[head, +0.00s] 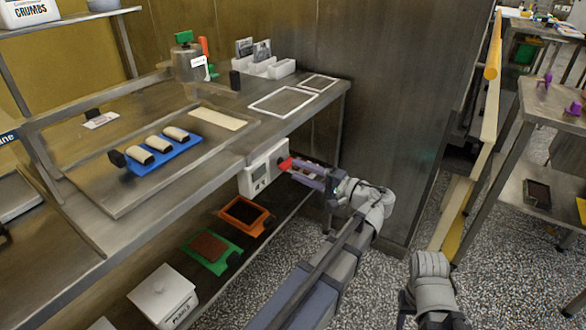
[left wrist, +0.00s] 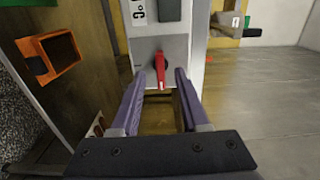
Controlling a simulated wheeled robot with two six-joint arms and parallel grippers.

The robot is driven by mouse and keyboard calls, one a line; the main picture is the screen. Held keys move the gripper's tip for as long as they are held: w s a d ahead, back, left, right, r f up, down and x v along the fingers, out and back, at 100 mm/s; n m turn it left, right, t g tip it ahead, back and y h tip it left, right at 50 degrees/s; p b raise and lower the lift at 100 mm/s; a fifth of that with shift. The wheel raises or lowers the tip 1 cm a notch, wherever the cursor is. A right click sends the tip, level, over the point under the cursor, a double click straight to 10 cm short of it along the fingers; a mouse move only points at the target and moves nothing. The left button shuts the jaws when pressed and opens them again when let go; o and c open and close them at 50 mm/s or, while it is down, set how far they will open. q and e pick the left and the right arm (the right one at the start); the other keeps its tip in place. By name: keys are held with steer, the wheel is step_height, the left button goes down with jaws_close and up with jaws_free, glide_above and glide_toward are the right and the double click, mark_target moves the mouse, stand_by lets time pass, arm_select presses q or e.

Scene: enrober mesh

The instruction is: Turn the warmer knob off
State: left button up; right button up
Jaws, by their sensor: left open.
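The warmer (head: 262,170) is a white box with a dark display, mounted at the front edge below the counter. Its red knob (head: 285,163) sits on the face turned toward my left gripper. In the left wrist view the red knob (left wrist: 160,70) shows on a grey panel, its bar nearly upright with a slight tilt. My left gripper (head: 296,171) is open, with its purple fingers pointing at the knob. In the left wrist view the knob appears between the fingertips, one on each side; contact cannot be told. My right arm shows at the lower right, but its gripper is not visible.
A blue tray (head: 167,158) with several dark-and-white pieces lies on the counter. Orange (head: 243,213) and green (head: 207,252) trays sit on the shelf below. A wall stands behind my left gripper. A yellow-railed table (head: 545,105) is at right.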

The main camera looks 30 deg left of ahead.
arm_select(q)
steer(key=shift+s+d, duration=0.2)
steer(key=shift+d, duration=2.05)
steer(key=s+d+f+m+h, duration=0.1)
steer(key=s+d+f+h, duration=0.25)
steer(key=f, duration=0.45)
steer(key=s+d+f+m+h, duration=0.1)
steer(key=s+d+f+h, duration=0.3)
steer(key=f, duration=0.3)
steer(key=s+d+f+g+h, duration=0.1)
steer(key=s+d+f+h, duration=0.15)
steer(key=d, duration=0.25)
steer(key=s+d+f+m+h, duration=0.1)
steer(key=s+d+f+h, duration=0.1)
steer(key=s+d+h, duration=0.15)
steer(key=s+d+f+g+h, duration=0.1)
steer(key=s+d+f+h, duration=0.15)
steer(key=d, duration=0.35)
step_height(320, 180, up, 30)
steer(key=p, duration=3)
steer(key=shift+w+a+h, duration=0.3)
steer(key=shift+w+h, duration=0.1)
